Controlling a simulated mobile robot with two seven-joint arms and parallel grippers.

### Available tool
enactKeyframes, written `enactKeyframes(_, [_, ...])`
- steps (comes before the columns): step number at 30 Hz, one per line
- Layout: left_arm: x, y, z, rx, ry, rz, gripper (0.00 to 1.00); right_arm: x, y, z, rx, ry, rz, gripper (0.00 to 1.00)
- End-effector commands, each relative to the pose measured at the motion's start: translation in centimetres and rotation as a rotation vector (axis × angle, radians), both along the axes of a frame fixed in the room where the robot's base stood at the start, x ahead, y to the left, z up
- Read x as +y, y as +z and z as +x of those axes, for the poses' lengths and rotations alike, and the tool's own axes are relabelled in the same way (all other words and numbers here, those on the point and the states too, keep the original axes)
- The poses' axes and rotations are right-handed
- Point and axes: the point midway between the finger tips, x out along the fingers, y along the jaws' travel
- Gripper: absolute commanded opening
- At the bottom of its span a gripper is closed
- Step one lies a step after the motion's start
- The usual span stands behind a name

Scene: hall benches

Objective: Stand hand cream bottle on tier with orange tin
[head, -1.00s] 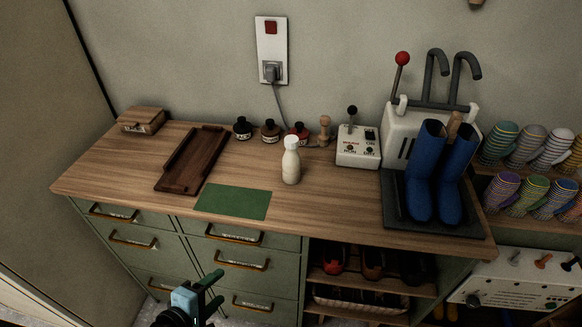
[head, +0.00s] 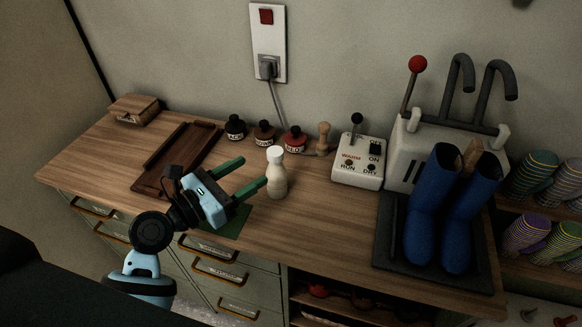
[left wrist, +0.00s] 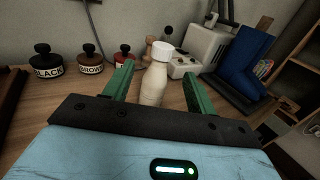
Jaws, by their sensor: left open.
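The hand cream bottle is most likely the cream-coloured bottle with a white cap (head: 277,174), upright on the wooden bench top. It also shows in the left wrist view (left wrist: 154,84), between and beyond the green fingers. My left gripper (head: 248,174) is open, its fingers pointing toward the bottle from its left. I cannot tell whether either finger touches it. No orange tin and no tier holding one can be made out. My right gripper is not in view.
A dark wooden tray (head: 152,184) and a green mat (head: 240,222) lie left of the bottle. Several ink jars (head: 265,134) stand behind it. A switch box (head: 358,170) and blue boots (head: 434,205) on a dark mat stand to the right.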

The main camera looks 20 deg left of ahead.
Motion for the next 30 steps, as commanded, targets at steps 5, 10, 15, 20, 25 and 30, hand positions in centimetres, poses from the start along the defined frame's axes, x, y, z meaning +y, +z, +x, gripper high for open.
enactKeyframes(5, [0.0, -0.1, 0.0, 0.000, 0.000, 0.001, 0.57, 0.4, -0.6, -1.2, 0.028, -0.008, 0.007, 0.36])
enactKeyframes(10, [-0.5, 0.0, 0.9, -0.002, 0.001, -0.001, 0.57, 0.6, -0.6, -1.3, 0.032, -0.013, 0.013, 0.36])
enactKeyframes(15, [-1.4, 0.1, 2.2, -0.002, 0.000, -0.001, 0.57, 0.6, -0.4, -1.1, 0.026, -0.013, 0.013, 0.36])
enactKeyframes(20, [-1.6, 0.1, 2.4, -0.001, 0.001, 0.001, 0.57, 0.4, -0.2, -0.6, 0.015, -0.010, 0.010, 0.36])
enactKeyframes(25, [-2.9, 0.5, 4.2, -0.002, -0.001, 0.000, 0.57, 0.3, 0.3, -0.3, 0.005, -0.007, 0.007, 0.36])
enactKeyframes(30, [-4.0, 0.5, 6.0, -0.001, 0.001, 0.002, 0.57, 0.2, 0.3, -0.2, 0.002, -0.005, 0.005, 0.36])
